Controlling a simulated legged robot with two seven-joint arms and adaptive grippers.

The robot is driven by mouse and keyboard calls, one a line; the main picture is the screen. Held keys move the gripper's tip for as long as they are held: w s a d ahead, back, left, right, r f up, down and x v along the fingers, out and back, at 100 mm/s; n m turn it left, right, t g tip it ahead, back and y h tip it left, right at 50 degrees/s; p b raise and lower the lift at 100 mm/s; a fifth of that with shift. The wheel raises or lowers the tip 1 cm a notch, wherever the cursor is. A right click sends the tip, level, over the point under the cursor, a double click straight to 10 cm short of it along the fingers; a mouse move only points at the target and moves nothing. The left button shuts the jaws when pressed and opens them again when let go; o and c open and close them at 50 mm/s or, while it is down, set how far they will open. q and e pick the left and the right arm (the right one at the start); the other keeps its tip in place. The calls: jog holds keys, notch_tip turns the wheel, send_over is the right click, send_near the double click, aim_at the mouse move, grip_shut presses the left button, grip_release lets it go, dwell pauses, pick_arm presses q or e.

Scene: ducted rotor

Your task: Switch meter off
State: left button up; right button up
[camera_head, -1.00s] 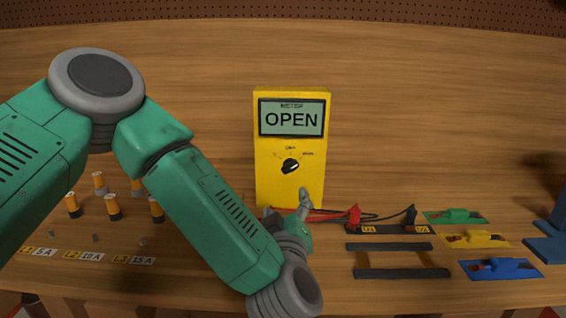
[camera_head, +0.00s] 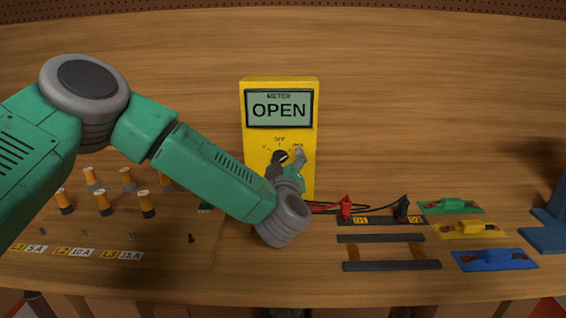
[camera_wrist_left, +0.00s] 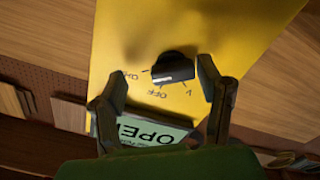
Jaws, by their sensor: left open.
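The yellow meter (camera_head: 249,140) stands upright on the bench, and its screen (camera_head: 278,109) reads OPEN. Its black dial (camera_head: 281,156) sits below the screen, partly covered by my left gripper (camera_head: 289,160). The dial's white mark seems to point up and right, toward the label right of OFF. In the left wrist view the dial (camera_wrist_left: 173,68) shows upside down with the OFF label (camera_wrist_left: 155,93) beside it. My left gripper (camera_wrist_left: 166,88) is open, with one finger on each side of the dial; I cannot tell whether either touches it. My right gripper is not in view.
Red and black probe leads (camera_head: 346,206) lie right of the meter, near a dark rack (camera_head: 381,238). Green (camera_head: 449,206), yellow (camera_head: 466,229) and blue (camera_head: 494,258) pieces lie farther right. Several orange-and-black cylinders (camera_head: 105,203) stand at the left.

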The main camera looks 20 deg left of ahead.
pick_arm(q)
jog(key=shift+w, duration=0.3)
jog(key=shift+w+a, duration=0.1)
jog(key=shift+a, duration=0.05)
jog(key=shift+a+f, duration=0.15)
jog(key=shift+a, duration=1.05)
jog(key=shift+c, duration=1.2)
jog(key=shift+a+f, duration=0.1)
jog(key=c, duration=0.7)
jog(key=shift+d, duration=0.2)
jog(key=shift+c, duration=1)
jog(key=shift+d, duration=0.75)
jog(key=shift+a+f, duration=0.2)
jog(key=shift+a, duration=0.15)
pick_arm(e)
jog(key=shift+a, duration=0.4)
